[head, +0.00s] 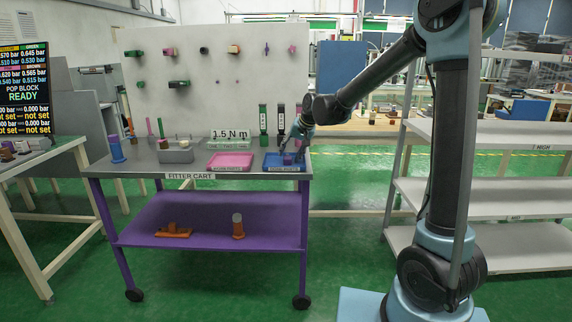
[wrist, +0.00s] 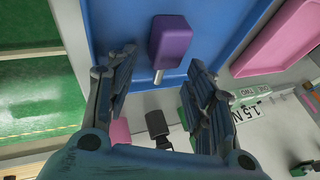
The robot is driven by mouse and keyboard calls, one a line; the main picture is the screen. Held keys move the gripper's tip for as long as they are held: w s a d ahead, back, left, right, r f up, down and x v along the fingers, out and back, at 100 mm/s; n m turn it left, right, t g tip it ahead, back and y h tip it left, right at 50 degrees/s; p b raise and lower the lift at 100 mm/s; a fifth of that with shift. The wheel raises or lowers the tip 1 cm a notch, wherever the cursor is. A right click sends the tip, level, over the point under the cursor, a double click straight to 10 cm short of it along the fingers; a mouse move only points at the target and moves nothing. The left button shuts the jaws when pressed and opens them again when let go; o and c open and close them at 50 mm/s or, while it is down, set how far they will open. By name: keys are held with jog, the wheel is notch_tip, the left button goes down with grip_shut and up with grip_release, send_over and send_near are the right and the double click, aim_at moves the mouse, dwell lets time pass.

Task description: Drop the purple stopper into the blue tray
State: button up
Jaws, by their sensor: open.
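The purple stopper (wrist: 170,42) is a purple block with a short grey pin. It shows against the blue floor of the blue tray (wrist: 112,16) in the wrist view and seems to rest in it; exact contact is hard to tell. In the head view the stopper (head: 287,160) is a small purple patch inside the blue tray (head: 273,168), at the right end of the cart top. My gripper (wrist: 162,60) is open, its fingers on either side of the stopper's pin end and apart from it. In the head view my gripper (head: 297,152) is just above the tray, partly blurred by distance.
A pink tray (head: 230,161) stands left of the blue tray, and a grey bin (head: 177,156) further left. A pegboard (head: 215,75) with several parts rises behind. Green and black holders (head: 264,120) stand close behind the tray. A white shelf rack (head: 495,135) is at right.

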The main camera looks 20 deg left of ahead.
jog(key=v, duration=1.2)
jog(key=shift+d+f, duration=0.1)
jog(key=s+d+f+h, duration=0.1)
jog(key=s+d+f, duration=0.35)
jog(key=d, duration=0.75)
jog(key=s+d+f+h, duration=0.1)
jog(key=s+d+h, duration=0.1)
jog(key=s+d, duration=0.75)
jog(key=s+d+f+h, duration=0.1)
jog(key=s+d+f, duration=0.5)
jog(key=s+d, duration=0.2)
jog(key=s+d+f+m+g+h, duration=0.1)
jog(key=s+d+f, duration=0.6)
jog(key=d, duration=0.3)
jog(key=shift+s+m, duration=0.3)
jog(key=shift+s, duration=0.15)
jog(key=shift+f, duration=0.15)
